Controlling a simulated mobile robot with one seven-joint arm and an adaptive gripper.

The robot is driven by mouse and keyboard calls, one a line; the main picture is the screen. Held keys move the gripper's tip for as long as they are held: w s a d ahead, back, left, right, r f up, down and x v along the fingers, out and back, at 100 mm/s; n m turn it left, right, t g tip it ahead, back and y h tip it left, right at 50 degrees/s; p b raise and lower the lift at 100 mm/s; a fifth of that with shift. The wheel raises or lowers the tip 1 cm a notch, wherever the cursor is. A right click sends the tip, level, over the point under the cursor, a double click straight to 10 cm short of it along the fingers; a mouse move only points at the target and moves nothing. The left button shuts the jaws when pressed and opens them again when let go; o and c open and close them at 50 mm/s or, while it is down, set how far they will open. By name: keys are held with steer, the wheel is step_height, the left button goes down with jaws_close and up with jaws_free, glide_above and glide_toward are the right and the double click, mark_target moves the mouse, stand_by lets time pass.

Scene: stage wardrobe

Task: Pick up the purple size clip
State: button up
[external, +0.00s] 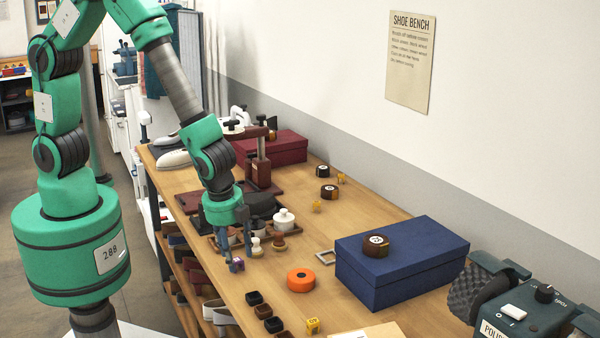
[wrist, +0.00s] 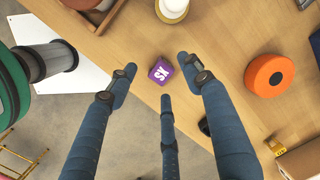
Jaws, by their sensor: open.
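The purple size clip (wrist: 161,71) is a small cube with white lettering on its face. It lies on the wooden bench (wrist: 118,50) near the front edge. It also shows in the external view as a small purple shape (external: 238,262) at the fingers. My gripper (wrist: 158,78) is open, with its blue fingers spread left, right and below the clip in the wrist view. The fingers appear apart from the clip, and nothing is held. In the external view my gripper (external: 236,262) points down at the bench edge and partly hides the clip.
An orange roll (external: 301,280) and a yellow size clip (external: 312,325) lie to the right. A white-topped brush or jar (wrist: 172,8) stands just behind the clip. A blue box (external: 400,262) stands farther right.

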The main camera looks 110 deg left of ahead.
steer(key=shift+a+f, duration=0.2)
steer(key=shift+f, duration=0.8)
steer(key=c, duration=0.9)
